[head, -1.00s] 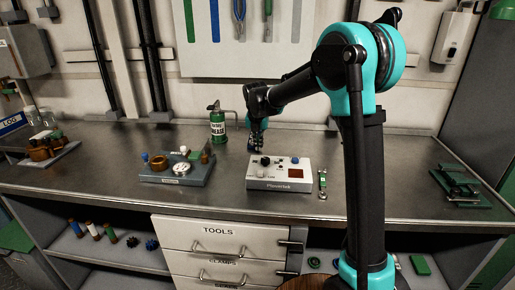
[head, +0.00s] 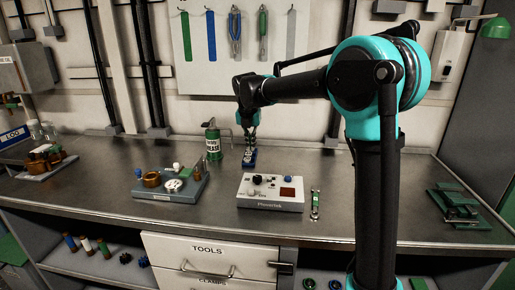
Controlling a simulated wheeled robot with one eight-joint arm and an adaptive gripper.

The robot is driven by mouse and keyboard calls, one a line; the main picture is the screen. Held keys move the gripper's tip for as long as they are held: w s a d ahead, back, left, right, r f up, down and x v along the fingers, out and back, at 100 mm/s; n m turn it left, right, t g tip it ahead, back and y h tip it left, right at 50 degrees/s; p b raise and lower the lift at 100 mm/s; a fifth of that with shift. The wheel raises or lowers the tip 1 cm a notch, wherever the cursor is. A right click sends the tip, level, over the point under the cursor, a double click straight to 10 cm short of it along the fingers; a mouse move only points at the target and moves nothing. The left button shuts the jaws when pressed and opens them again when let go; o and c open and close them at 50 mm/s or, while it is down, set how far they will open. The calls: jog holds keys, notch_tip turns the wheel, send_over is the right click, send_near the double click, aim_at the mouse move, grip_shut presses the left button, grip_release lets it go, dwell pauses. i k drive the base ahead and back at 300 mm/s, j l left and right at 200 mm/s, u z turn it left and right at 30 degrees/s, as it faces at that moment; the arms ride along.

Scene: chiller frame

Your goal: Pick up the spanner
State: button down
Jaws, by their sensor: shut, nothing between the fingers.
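The spanner (head: 315,205) is a small tool with metal ends and a green middle. It lies on the grey bench top just right of the white control box, pointing away from me. My gripper (head: 249,160) hangs downward behind the box, left of the spanner and farther back. It is shut and holds nothing. It is clear of the spanner, and its fingertips are small and hard to make out.
The white control box (head: 270,192) with knobs stands between my gripper and the spanner. A green grease can (head: 213,142) stands left of my gripper. A grey fixture (head: 168,188) is farther left, and green plates (head: 455,207) lie at right.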

aim_at(315, 195)
jog(key=k, duration=1)
